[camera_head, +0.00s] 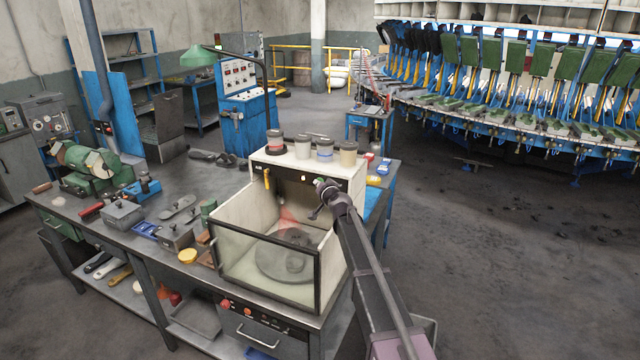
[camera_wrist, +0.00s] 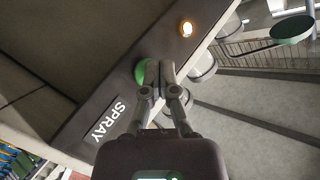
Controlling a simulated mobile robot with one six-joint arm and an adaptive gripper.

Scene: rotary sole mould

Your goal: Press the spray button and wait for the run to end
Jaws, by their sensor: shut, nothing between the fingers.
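The spray booth (camera_head: 330,268) is an open-topped, clear-fronted box on the workbench. Inside it a round turntable (camera_head: 268,262) carries a dark sole-shaped piece, and a reddish haze (camera_head: 288,220) hangs above it. In the wrist view the green spray button (camera_wrist: 142,71) sits on a dark strip beside the white SPRAY label (camera_wrist: 104,122). My gripper (camera_wrist: 160,72) is shut and empty, its fingertips at the button and covering part of it. Whether the button is pushed in I cannot tell. A lamp (camera_wrist: 187,29) on the same strip glows warm. In the head view my gripper (camera_head: 323,187) is at the booth's back panel.
Several lidded pots (camera_head: 324,150) stand on the booth's top ledge, close to my gripper. The workbench (camera_head: 150,250) to the left holds a green grinder (camera_head: 85,165), metal boxes and tools. A large rotary machine (camera_head: 520,90) stands at the back right.

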